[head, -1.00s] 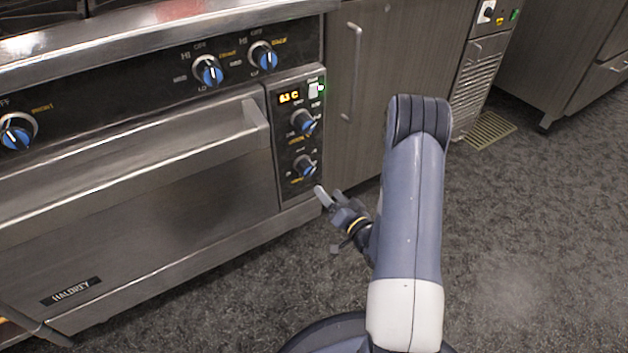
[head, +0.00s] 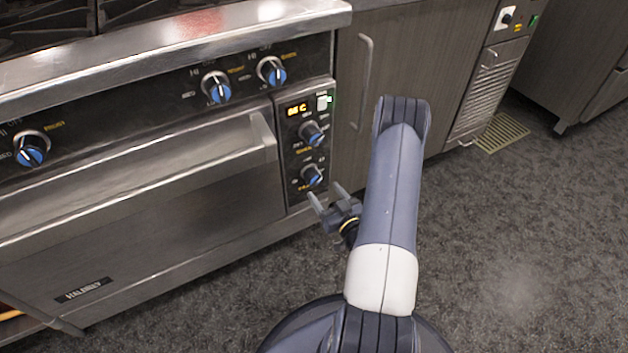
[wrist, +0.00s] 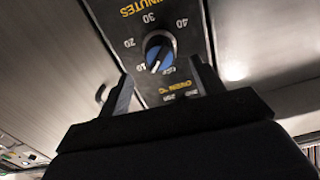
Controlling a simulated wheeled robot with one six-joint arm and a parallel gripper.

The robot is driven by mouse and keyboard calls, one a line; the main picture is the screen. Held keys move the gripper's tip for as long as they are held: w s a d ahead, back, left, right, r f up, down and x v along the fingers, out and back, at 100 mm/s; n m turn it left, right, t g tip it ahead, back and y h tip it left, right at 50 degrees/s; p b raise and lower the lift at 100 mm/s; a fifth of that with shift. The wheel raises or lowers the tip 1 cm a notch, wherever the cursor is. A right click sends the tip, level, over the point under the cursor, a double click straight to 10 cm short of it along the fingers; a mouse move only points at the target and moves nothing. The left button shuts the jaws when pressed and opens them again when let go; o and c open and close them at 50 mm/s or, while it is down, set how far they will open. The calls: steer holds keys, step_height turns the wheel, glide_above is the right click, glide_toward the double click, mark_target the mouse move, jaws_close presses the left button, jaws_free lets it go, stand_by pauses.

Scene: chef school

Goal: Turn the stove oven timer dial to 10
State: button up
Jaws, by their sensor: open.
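The oven timer dial (head: 312,175) is the lower blue-and-black knob on the stove's right control panel. In the wrist view the timer dial (wrist: 159,51) sits beside the yellow MINUTES label, with 10, 20, 30 and 40 around it. Its pale mark points toward the lower left, near the 10; the exact setting is hard to read. My gripper (head: 328,196) is open and empty, just below and right of the dial. In the wrist view my gripper (wrist: 165,86) has a finger on each side of the dial's line, apart from the knob.
The oven temperature dial (head: 311,133) is directly above the timer dial, under a lit display (head: 297,109). The oven door handle (head: 262,140) juts out to the left. A wooden cabinet (head: 400,60) stands right of the stove. The floor in front is clear.

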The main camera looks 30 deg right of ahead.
mark_target(317, 182)
steer(key=w, duration=0.6)
steer(key=shift+w+a+b, duration=0.1)
steer(key=shift+w+b, duration=0.05)
steer(key=shift+b, duration=0.25)
steer(key=c, duration=1)
steer(key=shift+o, duration=0.2)
steer(key=shift+f+m+b, duration=0.15)
steer(key=shift+m+b, duration=0.5)
steer(key=shift+m, duration=0.55)
steer(key=o, duration=1)
steer(key=shift+c, duration=0.2)
